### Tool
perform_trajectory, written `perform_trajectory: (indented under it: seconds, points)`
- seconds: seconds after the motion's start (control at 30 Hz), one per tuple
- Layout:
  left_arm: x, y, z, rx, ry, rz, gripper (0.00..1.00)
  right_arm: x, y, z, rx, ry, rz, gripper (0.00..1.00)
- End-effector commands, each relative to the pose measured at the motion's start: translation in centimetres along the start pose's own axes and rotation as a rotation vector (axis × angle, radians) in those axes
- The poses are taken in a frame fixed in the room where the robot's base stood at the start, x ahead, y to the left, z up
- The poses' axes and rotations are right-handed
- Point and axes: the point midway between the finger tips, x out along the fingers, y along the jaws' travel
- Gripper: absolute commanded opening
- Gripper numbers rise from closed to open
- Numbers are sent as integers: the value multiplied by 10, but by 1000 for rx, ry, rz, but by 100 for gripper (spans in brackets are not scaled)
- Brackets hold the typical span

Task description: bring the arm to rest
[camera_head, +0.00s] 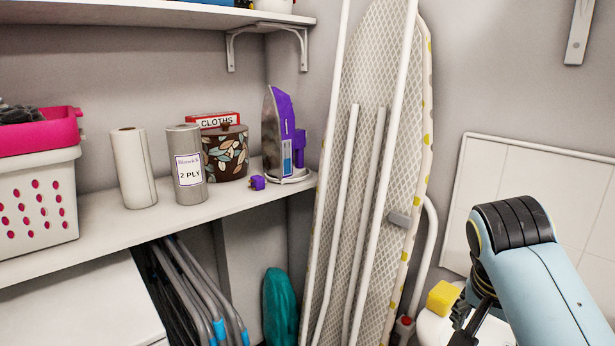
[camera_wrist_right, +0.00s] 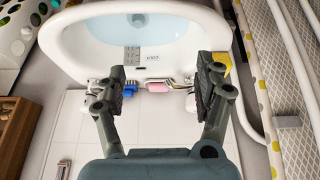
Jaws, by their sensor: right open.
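My right arm (camera_head: 545,280) comes in at the lower right of the head view. Its gripper (camera_head: 472,322) is only partly seen there, over a white basin beside a yellow block. In the right wrist view the gripper (camera_wrist_right: 162,84) is open, with its two dark fingers wide apart and nothing between them. Beyond the fingertips lies the white basin (camera_wrist_right: 78,62) with a pale blue inside. A pink item (camera_wrist_right: 157,87) and a blue item (camera_wrist_right: 127,86) show past the fingers, apart from them as far as I can tell. My left gripper is not in view.
A tall ironing board (camera_head: 375,110) leans against the wall, left of my arm. A shelf (camera_head: 95,228) holds an iron (camera_head: 282,135), paper rolls and a basket (camera_head: 38,200). The yellow block (camera_head: 443,297) sits close to my gripper. A white panel (camera_head: 500,170) stands behind my arm.

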Motion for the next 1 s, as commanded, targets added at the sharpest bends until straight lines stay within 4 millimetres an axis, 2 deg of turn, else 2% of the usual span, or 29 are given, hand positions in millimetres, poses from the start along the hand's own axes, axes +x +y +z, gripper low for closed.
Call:
perform_trajectory:
  seconds: [0.37, 0.57, 0.67, 0.77, 0.8, 0.87, 0.9, 0.97, 1.0]
  points:
    - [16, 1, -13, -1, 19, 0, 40, 63, 42, 50, -59, -82, 115, 70]
    - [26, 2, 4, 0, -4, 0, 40, 122, 73, 98, -143, -153, 176, 70]
    - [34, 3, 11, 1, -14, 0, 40, 163, 96, 133, -215, -199, 196, 70]
    - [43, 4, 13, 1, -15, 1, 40, 213, 131, 181, -313, -259, 208, 70]
    - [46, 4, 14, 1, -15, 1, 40, 234, 147, 203, -356, -285, 204, 70]
    - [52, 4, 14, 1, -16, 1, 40, 262, 174, 237, -421, -321, 194, 70]
    - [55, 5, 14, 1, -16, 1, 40, 279, 192, 259, -462, -345, 184, 70]
    - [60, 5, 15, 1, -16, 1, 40, 302, 222, 294, -522, -379, 163, 70]
    - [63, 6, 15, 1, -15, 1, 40, 315, 243, 317, -559, -400, 146, 70]
